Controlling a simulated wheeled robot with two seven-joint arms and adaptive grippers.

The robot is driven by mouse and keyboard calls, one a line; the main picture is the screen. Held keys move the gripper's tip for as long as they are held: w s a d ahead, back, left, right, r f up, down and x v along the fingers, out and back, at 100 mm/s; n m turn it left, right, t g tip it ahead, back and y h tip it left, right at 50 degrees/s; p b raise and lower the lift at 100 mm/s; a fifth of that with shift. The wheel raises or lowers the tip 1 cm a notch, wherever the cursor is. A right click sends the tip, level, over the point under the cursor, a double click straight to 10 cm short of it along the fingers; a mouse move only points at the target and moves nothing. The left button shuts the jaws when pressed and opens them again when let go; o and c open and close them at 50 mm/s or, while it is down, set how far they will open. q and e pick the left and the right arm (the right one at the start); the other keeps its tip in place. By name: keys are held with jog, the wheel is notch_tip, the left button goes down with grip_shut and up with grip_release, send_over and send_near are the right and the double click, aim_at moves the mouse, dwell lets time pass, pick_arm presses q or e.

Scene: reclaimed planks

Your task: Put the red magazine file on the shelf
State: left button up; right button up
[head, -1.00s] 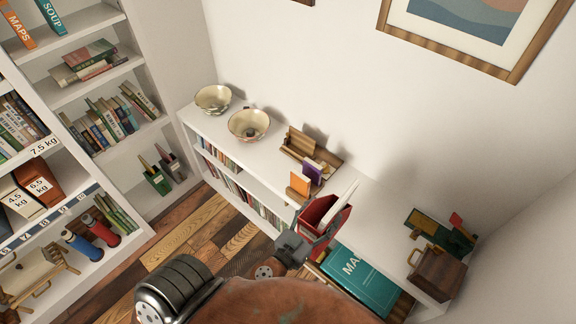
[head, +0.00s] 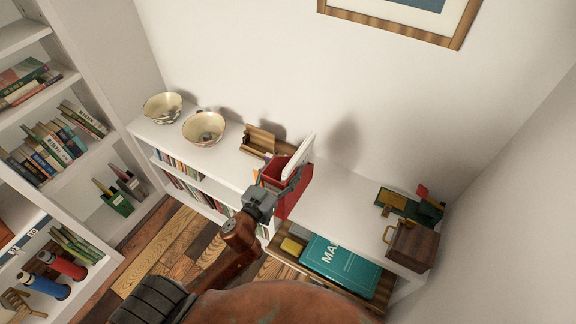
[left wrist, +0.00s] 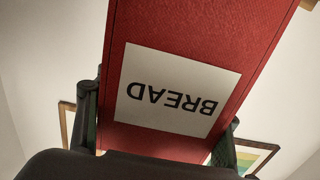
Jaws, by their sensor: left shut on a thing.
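The red magazine file (head: 297,196) is in my left gripper (head: 272,196), which is shut on it. In the head view it is above the low white bookcase's top (head: 335,200), with a pale panel or papers showing at its upper edge. I cannot tell whether it touches the top. In the left wrist view the file (left wrist: 185,40) fills the middle, with a white label (left wrist: 175,90) reading BREAD upside down between the two fingers. My right gripper is out of view.
Two bowls (head: 203,128) and a wooden organizer (head: 258,140) stand on the low bookcase's top. A wooden box (head: 412,246) and green-yellow items (head: 405,205) are at its right end. A teal box (head: 340,266) lies below. A tall bookcase (head: 85,110) stands left.

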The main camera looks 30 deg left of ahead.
pick_arm(q)
jog(key=w+f+b, duration=0.1)
jog(key=w+f, duration=0.2)
jog(key=w+f+b, duration=0.2)
jog(key=w+f, duration=0.2)
jog(key=w+a+f+b, duration=0.1)
jog(key=w+f, duration=0.3)
jog(key=shift+a+f+b, duration=0.1)
jog(key=shift+f+b, duration=0.1)
jog(key=shift+b, duration=0.2)
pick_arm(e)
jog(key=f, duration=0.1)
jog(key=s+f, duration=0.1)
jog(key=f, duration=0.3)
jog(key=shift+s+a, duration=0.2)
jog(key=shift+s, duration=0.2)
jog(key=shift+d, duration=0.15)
pick_arm(q)
jog(key=shift+s+f, duration=0.1)
jog(key=o, duration=2)
jog(key=shift+f, duration=0.15)
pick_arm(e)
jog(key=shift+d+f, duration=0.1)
